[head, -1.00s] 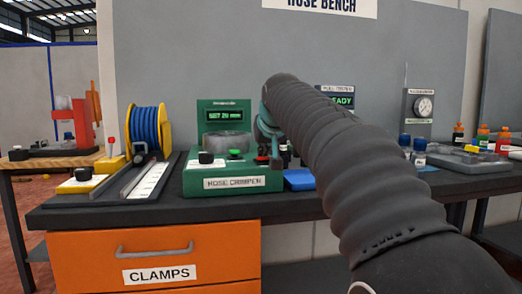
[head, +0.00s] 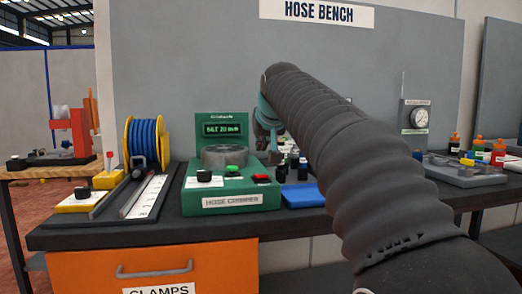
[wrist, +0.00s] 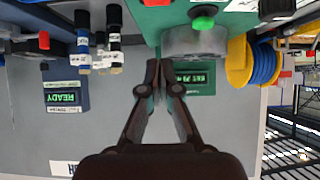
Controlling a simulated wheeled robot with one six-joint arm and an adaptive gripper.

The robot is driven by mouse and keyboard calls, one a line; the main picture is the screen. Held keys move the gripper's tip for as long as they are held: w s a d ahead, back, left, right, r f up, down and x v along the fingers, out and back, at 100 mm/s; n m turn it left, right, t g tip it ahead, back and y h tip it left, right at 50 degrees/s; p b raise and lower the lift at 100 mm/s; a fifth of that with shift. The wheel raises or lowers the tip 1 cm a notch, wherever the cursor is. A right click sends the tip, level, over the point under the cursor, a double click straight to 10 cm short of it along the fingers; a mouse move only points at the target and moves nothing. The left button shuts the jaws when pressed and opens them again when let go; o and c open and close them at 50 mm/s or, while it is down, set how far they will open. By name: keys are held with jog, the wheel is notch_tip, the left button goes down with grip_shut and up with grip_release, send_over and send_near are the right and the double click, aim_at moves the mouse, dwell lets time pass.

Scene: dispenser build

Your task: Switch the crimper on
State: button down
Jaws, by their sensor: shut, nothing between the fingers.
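The green hose crimper (head: 234,190) stands on the bench in the head view. It has a lit green display (head: 223,128), a round grey die head (head: 228,154), a black knob (head: 204,176), a green button (head: 233,170) and a red button (head: 261,178). The wrist view shows it upside down, with the green button (wrist: 203,22) and the display (wrist: 190,78). My gripper (wrist: 160,66) is shut and empty. In the wrist view its tips lie beside the grey die head. In the head view my arm hides much of it, right of the crimper.
A blue hose reel (head: 148,142) and a cutting ruler (head: 145,192) stand left of the crimper. A blue tray (head: 303,194) and several small bottles (head: 292,165) are close on its right. A tester with a READY display (wrist: 60,97) shows in the wrist view.

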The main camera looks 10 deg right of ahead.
jog(key=s+r, duration=0.4)
jog(key=r, duration=0.1)
jog(key=shift+r+p, duration=0.3)
jog(key=shift+p, duration=0.15)
jog(key=shift+r, duration=0.1)
jog(key=s+f+g, duration=0.2)
jog(key=s+f, duration=0.1)
jog(key=f, duration=0.6)
jog(key=s+f+g, duration=0.1)
jog(key=s+f, duration=0.2)
jog(key=f, duration=0.6)
jog(key=s+f+g, duration=0.1)
jog(key=s+f, duration=0.9)
jog(key=s, duration=0.3)
jog(key=s+f+g, duration=0.1)
jog(key=s+f, duration=0.9)
jog(key=s, duration=0.3)
jog(key=shift+s+f, duration=0.15)
jog(key=shift+s, duration=0.15)
jog(key=shift+d, duration=0.1)
